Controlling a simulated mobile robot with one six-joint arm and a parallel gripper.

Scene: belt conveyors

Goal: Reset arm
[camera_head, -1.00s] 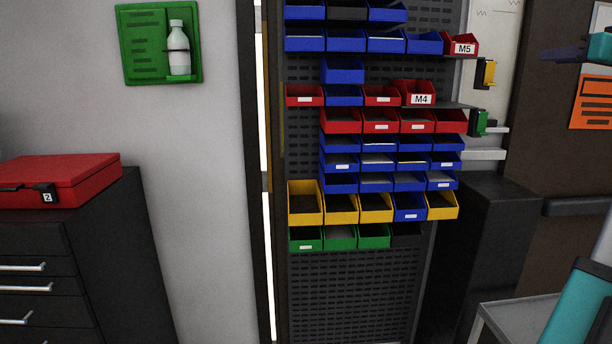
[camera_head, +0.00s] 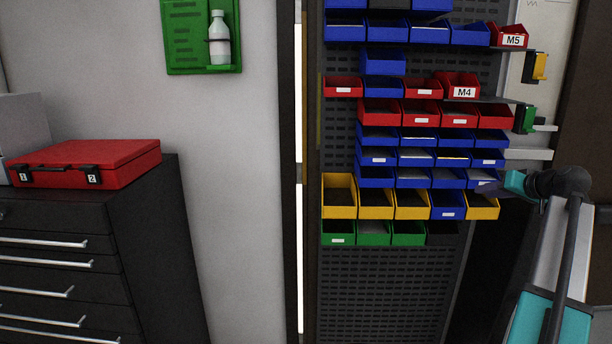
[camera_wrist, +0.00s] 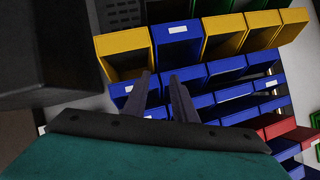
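My arm (camera_head: 555,265) rises from the lower right of the head view, with its upper part bent over to the left. My gripper (camera_head: 484,189) points left, in front of the right side of the bin rack. In the wrist view my gripper (camera_wrist: 162,76) shows two dark fingers a little apart, with nothing held between them. Blue and yellow bins lie beyond the fingertips. I cannot tell exactly how far the fingertips are from the bins.
A perforated rack (camera_head: 385,295) holds several rows of bins, including a red M4 bin (camera_head: 457,86) and a red M5 bin (camera_head: 509,36). A red case (camera_head: 90,162) lies on a dark drawer cabinet (camera_head: 165,250). A bottle (camera_head: 219,40) stands in a green wall holder (camera_head: 183,40).

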